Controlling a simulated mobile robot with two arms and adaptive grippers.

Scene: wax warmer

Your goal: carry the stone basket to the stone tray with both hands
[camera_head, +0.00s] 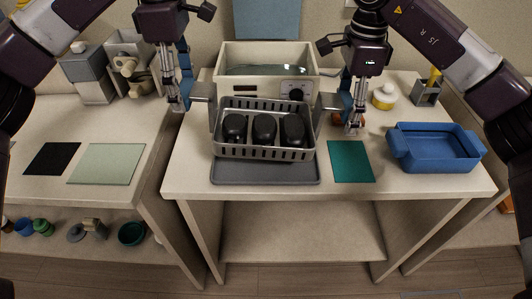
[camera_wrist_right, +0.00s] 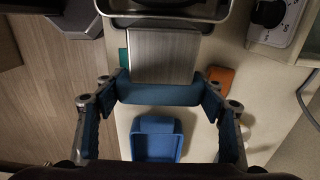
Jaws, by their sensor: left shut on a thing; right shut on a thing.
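The stone basket (camera_head: 264,154) is a grey slotted basket holding three black stones (camera_head: 264,129). It is level in front of the cream wax warmer and over the grey tray (camera_head: 265,176); the gap between them is hard to judge. My left gripper (camera_head: 179,102) is at the basket's left side handle, shut on it. My right gripper (camera_head: 353,126) is at its right side, shut on the other handle. In the right wrist view my right gripper (camera_wrist_right: 162,100) spans the blue grip (camera_wrist_right: 158,94) of the metal side plate (camera_wrist_right: 163,56).
The cream warmer (camera_head: 233,57) with a dial stands behind the basket. A teal mat (camera_head: 350,161) and a blue handled bin (camera_head: 437,160) lie to the right. An orange item (camera_wrist_right: 220,79) is near my right gripper. The left counter holds flat mats (camera_head: 107,164).

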